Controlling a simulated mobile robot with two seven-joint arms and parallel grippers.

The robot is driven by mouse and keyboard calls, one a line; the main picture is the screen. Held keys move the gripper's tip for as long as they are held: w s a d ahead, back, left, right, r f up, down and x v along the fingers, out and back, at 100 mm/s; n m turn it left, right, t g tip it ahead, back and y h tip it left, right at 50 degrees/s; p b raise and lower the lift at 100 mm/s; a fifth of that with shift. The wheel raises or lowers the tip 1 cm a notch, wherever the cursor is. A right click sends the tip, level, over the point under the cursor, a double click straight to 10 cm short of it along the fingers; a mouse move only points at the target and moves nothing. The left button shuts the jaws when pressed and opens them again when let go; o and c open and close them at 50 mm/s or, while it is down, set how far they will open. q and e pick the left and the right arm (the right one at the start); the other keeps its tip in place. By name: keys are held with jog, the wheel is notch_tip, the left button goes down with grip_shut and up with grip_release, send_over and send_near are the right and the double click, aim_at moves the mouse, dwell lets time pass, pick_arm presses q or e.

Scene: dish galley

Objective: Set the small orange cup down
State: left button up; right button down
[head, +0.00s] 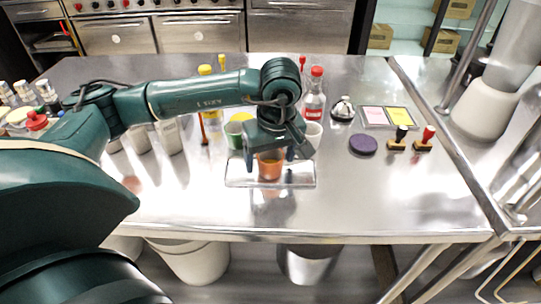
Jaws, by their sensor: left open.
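The small orange cup (269,167) is upright at the clear tray (238,181) on the steel counter, and it appears to rest on the tray. My left gripper (274,152) reaches down over the cup from above, open, with its fingers on either side of the rim. The gripper hides the upper part of the cup. A green cup (234,136) and a white cup (313,136) stand behind the tray, one on each side of the gripper. My right gripper is not in view.
A red-capped bottle (314,98) stands behind the gripper. To the right are a bell (343,108), a purple round pad (363,144), two stamps (398,140) and a tray of coloured notes (387,116). The counter's front right is clear.

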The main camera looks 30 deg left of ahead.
aim_at(275, 174)
pick_arm(q)
notch_tip(275, 174, up, 12)
jog(key=s+d, duration=0.1)
jog(key=shift+d+p, duration=0.35)
jog(key=shift+d, duration=0.05)
dwell(0.6)
